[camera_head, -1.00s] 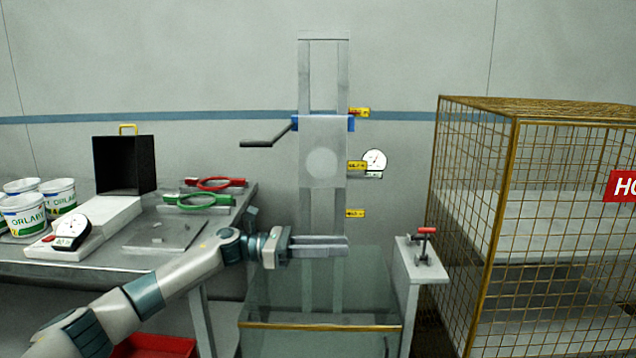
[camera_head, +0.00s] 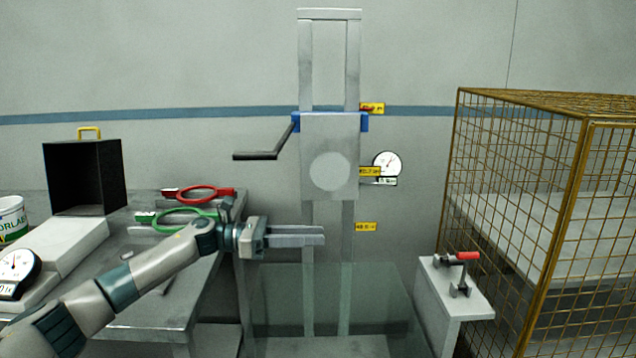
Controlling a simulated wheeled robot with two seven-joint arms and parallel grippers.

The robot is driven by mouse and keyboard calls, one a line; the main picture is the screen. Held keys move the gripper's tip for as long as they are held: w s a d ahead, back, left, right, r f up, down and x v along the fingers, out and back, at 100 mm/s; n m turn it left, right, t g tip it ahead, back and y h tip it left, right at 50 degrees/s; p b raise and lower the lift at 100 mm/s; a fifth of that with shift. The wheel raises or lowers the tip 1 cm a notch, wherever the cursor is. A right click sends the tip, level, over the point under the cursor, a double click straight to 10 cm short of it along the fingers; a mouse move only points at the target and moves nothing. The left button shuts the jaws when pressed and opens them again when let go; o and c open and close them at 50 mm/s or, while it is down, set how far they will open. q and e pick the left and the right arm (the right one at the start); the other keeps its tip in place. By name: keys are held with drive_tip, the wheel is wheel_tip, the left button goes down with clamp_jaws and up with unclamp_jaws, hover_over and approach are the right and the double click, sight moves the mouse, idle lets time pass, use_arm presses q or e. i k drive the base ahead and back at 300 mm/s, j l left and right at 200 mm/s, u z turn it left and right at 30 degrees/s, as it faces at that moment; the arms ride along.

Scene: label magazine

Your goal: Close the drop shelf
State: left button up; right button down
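My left gripper (camera_head: 320,237) reaches in from the left, fingers pointing right, in front of the lower part of a tall grey rail frame (camera_head: 353,240). Its two fingers lie close together in this side-on view, so their opening is unclear; nothing shows between them. A grey plate (camera_head: 318,142) with a pale disc (camera_head: 330,171) is mounted upright on the frame, above the gripper and apart from it in the picture. A dark crank handle (camera_head: 262,155) sticks out left of its blue clamps. I cannot tell which part is the drop shelf. My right gripper is out of view.
A bench (camera_head: 160,310) at left holds a black box (camera_head: 84,177), red (camera_head: 200,192) and green (camera_head: 180,219) ringed tools and a gauge (camera_head: 15,270). A clear panel (camera_head: 370,300) stands below the gripper. A clamp stand (camera_head: 450,300) and brass cage (camera_head: 475,190) are at right.

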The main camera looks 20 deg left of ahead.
sight(331, 142)
drive_tip(key=i+j, duration=0.7)
drive_tip(key=j, duration=0.2)
